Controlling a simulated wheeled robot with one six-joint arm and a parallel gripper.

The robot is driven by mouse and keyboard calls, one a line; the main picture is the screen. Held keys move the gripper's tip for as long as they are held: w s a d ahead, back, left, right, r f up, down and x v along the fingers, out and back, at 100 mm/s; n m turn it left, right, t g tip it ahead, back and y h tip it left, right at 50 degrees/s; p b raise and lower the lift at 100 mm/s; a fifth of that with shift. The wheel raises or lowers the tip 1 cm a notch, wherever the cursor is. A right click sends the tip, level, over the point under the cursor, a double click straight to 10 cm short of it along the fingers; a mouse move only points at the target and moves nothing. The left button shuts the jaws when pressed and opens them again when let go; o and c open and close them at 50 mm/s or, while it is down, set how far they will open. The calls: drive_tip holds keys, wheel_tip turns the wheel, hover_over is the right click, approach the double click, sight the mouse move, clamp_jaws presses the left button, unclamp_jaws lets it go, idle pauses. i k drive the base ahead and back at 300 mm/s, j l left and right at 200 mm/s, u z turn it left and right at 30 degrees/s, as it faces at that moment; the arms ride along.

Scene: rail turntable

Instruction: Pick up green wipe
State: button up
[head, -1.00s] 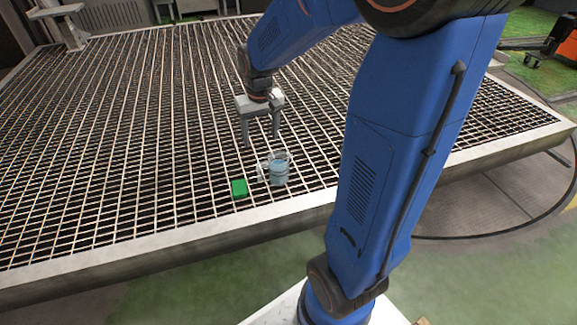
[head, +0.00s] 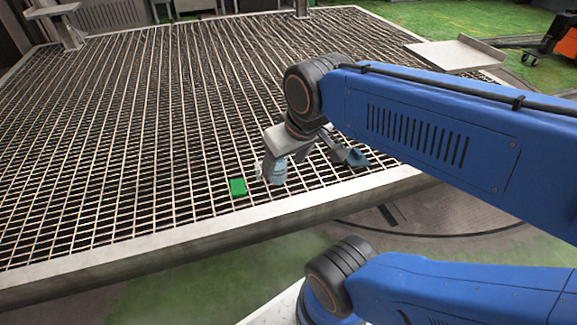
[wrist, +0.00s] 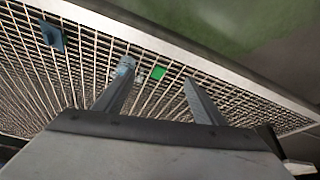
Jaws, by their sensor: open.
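The green wipe (head: 238,187) is a small bright green block lying on the metal grating near its front edge. It also shows in the wrist view (wrist: 158,73), where it appears between the fingertips and beyond them. My gripper (head: 308,166) is open and empty, to the right of the wipe in the head view and apart from it. Its two fingers show in the wrist view (wrist: 160,86).
A pale blue translucent cup (head: 276,176) stands just right of the wipe, close to my left finger. A dark blue object (head: 357,159) lies farther right. The grating's light metal rim (head: 150,240) runs along the front. Grating left of the wipe is clear.

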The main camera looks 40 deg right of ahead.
sight(237, 186)
drive_tip(key=z, duration=1.35)
drive_tip(key=k, duration=0.35)
